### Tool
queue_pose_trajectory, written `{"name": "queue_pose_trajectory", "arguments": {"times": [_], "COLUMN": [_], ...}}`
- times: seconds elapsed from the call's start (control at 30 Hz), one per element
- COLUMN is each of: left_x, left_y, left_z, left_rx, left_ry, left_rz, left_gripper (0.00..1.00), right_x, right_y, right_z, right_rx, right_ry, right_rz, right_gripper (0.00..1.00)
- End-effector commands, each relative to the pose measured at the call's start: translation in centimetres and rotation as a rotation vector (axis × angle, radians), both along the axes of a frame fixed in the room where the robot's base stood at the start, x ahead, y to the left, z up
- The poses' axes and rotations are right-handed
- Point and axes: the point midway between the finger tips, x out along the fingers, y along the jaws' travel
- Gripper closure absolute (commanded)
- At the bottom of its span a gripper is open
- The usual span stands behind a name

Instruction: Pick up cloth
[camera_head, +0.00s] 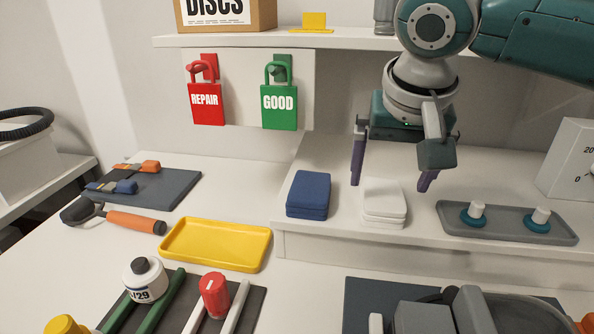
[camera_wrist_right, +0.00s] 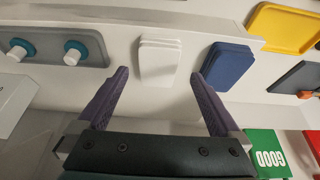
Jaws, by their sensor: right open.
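A stack of folded white cloths (camera_head: 384,202) lies on the raised shelf of the bench, and a stack of folded blue cloths (camera_head: 309,194) lies to its left. In the right wrist view the white stack (camera_wrist_right: 159,62) shows between and beyond the fingertips, and the blue stack (camera_wrist_right: 224,66) is beside it on the right. My right gripper (camera_head: 391,184) is open and empty, its purple fingers pointing down above and behind the white stack. It also shows open in the right wrist view (camera_wrist_right: 160,82). My left gripper is not in view.
A grey tray (camera_head: 510,236) with two teal-and-white pieces stands right of the white cloths. A yellow tray (camera_head: 216,245) lies front left. Red REPAIR (camera_head: 206,103) and green GOOD (camera_head: 279,106) tags hang behind. An upper shelf (camera_head: 330,41) runs above, near my right arm.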

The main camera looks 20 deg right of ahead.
Motion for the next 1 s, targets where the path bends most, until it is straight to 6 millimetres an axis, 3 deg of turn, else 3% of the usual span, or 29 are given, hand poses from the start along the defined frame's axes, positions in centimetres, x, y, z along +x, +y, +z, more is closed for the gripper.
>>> {"name": "queue_pose_trajectory", "arguments": {"times": [0.4,0.73,1.0], "left_x": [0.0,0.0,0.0], "left_y": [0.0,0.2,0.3], "left_z": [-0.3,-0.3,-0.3], "left_rx": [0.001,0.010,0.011], "left_ry": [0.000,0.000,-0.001], "left_rz": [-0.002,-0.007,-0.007], "left_gripper": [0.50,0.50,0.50], "right_x": [1.5,1.8,1.8], "right_y": [-1.3,-1.4,-1.4], "right_z": [-4.8,-5.3,-5.3], "right_rx": [-0.001,0.000,-0.001], "right_ry": [0.002,-0.001,-0.001], "right_rz": [0.001,0.004,0.004], "right_gripper": [0.00,0.00,0.30]}}
